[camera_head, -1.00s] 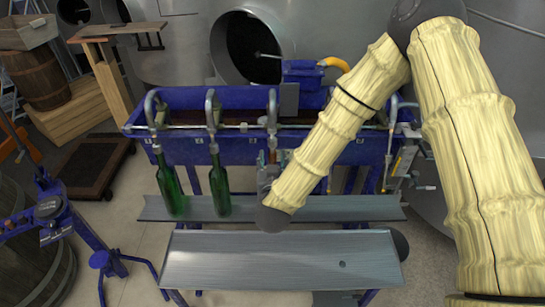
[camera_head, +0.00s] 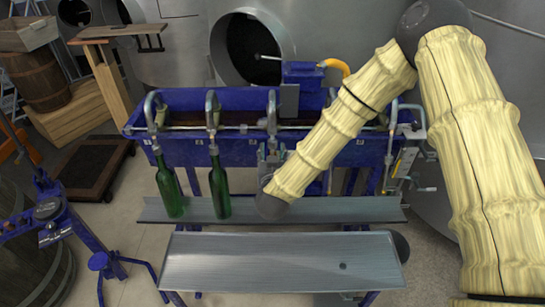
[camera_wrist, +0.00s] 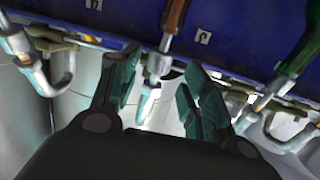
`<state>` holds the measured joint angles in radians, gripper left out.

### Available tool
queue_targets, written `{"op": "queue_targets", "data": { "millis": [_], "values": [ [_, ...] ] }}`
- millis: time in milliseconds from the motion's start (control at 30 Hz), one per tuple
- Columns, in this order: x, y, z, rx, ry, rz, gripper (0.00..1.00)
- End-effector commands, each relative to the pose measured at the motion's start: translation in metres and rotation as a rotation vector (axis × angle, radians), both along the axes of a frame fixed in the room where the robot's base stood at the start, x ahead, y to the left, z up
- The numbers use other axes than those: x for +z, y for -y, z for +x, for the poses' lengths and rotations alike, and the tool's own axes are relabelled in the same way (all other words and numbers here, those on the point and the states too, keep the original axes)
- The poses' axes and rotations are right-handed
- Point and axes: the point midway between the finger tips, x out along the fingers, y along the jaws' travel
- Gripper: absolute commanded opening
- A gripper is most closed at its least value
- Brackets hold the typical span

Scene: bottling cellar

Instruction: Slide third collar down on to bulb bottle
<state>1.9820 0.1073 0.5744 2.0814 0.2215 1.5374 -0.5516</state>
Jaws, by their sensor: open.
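In the wrist view, which looks upside down, my gripper (camera_wrist: 158,95) is open. Its dark green fingers stand either side of a grey metal collar (camera_wrist: 158,64) on the third spout; I cannot tell whether they touch it. A brown neck or tube (camera_wrist: 174,14), seemingly the bulb bottle's, meets that collar; the bottle's body is out of view. In the head view the third spout (camera_head: 271,105) stands above my gripper (camera_head: 269,158), and my wrist hides what is below it.
Two green bottles (camera_head: 169,190) (camera_head: 220,190) stand under the spouts at left, on a grey metal shelf (camera_head: 350,209). A blue trough (camera_head: 180,98) runs behind. A lower tray (camera_head: 280,262) is empty. A green neck (camera_wrist: 300,50) shows at right in the wrist view.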

Motion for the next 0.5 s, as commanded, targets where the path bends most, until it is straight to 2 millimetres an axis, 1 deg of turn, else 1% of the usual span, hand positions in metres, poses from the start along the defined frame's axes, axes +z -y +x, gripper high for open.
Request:
{"op": "queue_targets", "data": {
  "millis": [500],
  "values": [
    [-0.005, 0.000, 0.027, -0.002, 0.000, 0.001, 0.46]
  ]
}}
